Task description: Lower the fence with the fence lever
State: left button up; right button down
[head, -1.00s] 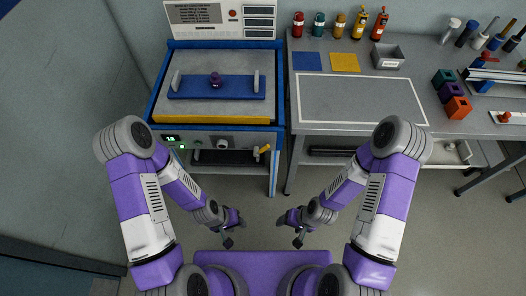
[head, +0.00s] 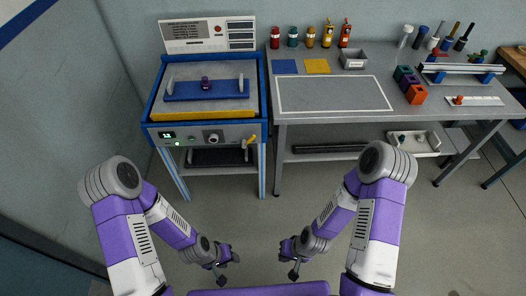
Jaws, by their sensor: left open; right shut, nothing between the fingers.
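The test machine (head: 158,120) stands at the back left, with a blue frame and a grey top. A yellow band (head: 203,113) runs along its front edge; I cannot tell for sure if this is the fence. A small yellow lever (head: 247,143), which looks like the fence lever, sits at the right end of the front panel (head: 185,138). My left gripper (head: 222,270) is open and empty, low in front of the machine and well apart from it. My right gripper (head: 292,266) is shut and empty, also low and clear of the lever.
A blue bar (head: 225,87) with a purple knob (head: 206,83) lies on the machine's top. A grey workbench (head: 350,117) stands to the right, with bottles, a small bin (head: 353,60) and coloured blocks (head: 415,94). The floor (head: 300,215) between my arms and the furniture is clear.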

aim_at(249, 141)
jog(key=z, duration=0.2)
jog(key=i, duration=1.2)
jog(key=u, duration=0.15)
